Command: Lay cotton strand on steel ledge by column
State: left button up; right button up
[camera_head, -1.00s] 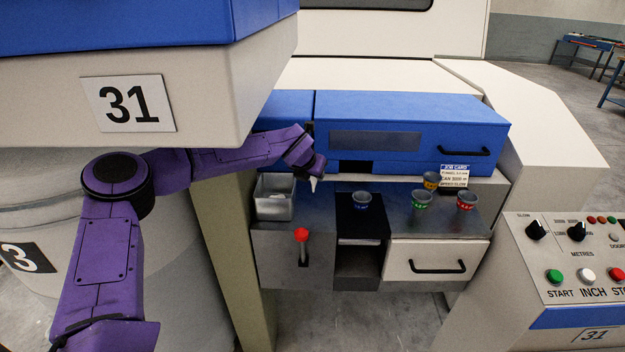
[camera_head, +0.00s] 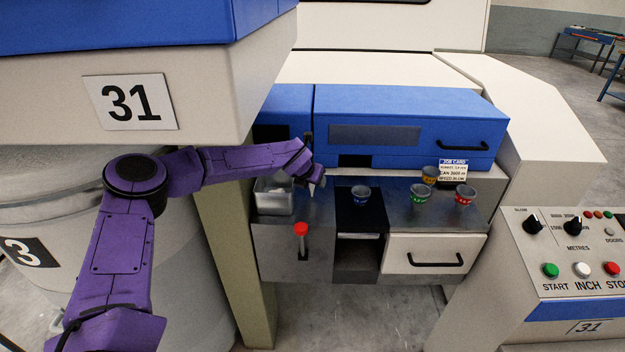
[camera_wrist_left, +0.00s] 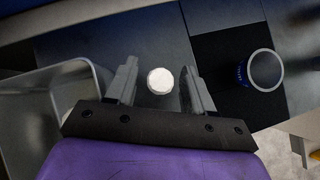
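My left gripper (camera_head: 316,179) is low over the grey steel ledge (camera_head: 308,207), just right of the steel tin and left of the black panel. In the left wrist view its two fingers (camera_wrist_left: 159,88) stand apart. A small round white piece (camera_wrist_left: 160,81), apparently the cotton strand seen from above, lies between them with a gap on each side. Whether it rests on the ledge is hard to tell. A beige upright column (camera_head: 232,250) stands left of the ledge. My right gripper is not in view.
An open steel tin (camera_head: 274,203) stands at the ledge's left end; some white shows inside. A blue-banded cup (camera_head: 361,196) stands on the black panel (camera_head: 358,222). Green (camera_head: 420,196), red (camera_head: 464,196) and yellow (camera_head: 430,175) cups and a job card (camera_head: 453,170) are farther right. Blue covers rise behind.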

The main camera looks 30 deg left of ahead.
pick_arm(q)
jog(key=shift+r, duration=0.2)
jog(key=shift+s+r, duration=0.25)
jog(key=shift+r, duration=0.05)
jog(key=b+v, duration=0.1)
jog(key=v, duration=1)
jog(key=shift+b, duration=0.3)
